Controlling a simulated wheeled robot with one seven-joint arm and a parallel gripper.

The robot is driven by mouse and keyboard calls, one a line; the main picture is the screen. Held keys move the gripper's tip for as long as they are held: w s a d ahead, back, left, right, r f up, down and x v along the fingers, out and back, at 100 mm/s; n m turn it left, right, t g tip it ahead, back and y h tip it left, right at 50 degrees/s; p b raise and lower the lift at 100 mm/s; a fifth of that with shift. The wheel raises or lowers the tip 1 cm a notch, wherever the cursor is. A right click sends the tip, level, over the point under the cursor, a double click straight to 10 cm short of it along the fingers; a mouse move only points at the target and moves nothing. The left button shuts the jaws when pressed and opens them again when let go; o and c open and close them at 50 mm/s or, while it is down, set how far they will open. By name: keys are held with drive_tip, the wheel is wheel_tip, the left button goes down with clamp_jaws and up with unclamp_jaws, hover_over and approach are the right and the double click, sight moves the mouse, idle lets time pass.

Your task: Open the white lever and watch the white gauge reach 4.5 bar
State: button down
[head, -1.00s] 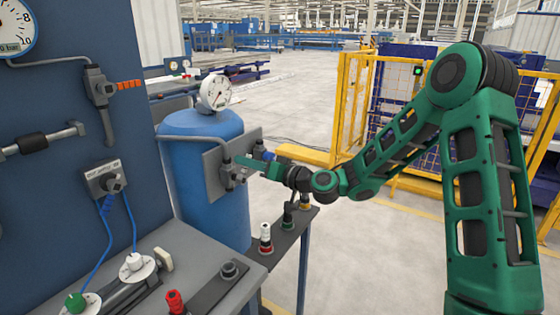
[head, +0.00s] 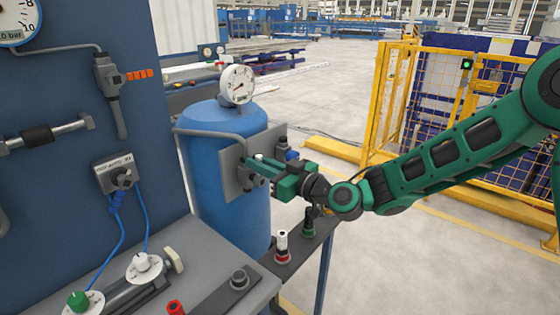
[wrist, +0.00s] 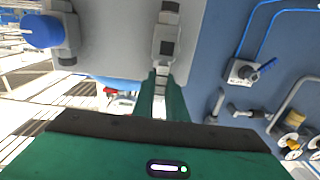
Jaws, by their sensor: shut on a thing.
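The white gauge (head: 237,85) stands on top of the blue tank (head: 208,135). Its dial is too small for me to read the needle surely. My gripper (head: 252,168) is at the grey valve plate (head: 236,185) on the tank's side, its jaws shut on the white lever. In the wrist view my gripper (wrist: 160,85) points at a grey valve (wrist: 166,38), with the pale white lever (wrist: 160,82) between the fingers. The fingers hide most of the lever, so its angle is unclear.
A valve with a blue handle (head: 292,155) sits on the same plate, to the right. Below stands a narrow shelf (head: 290,262) with push-buttons. A blue panel (head: 70,75) with an orange-handled valve (head: 139,74) is at left. A yellow fence (head: 400,95) stands behind my arm.

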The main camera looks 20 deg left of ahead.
drive_tip(key=shift+w+d+f, duration=0.2)
drive_tip(key=shift+f, duration=0.2)
drive_tip(key=c, duration=1.8)
unclamp_jaws()
drive_tip(key=shift+w, duration=0.1)
drive_tip(key=shift+a+r, duration=0.1)
drive_tip(key=shift+r, duration=0.05)
drive_tip(key=v, duration=1.1)
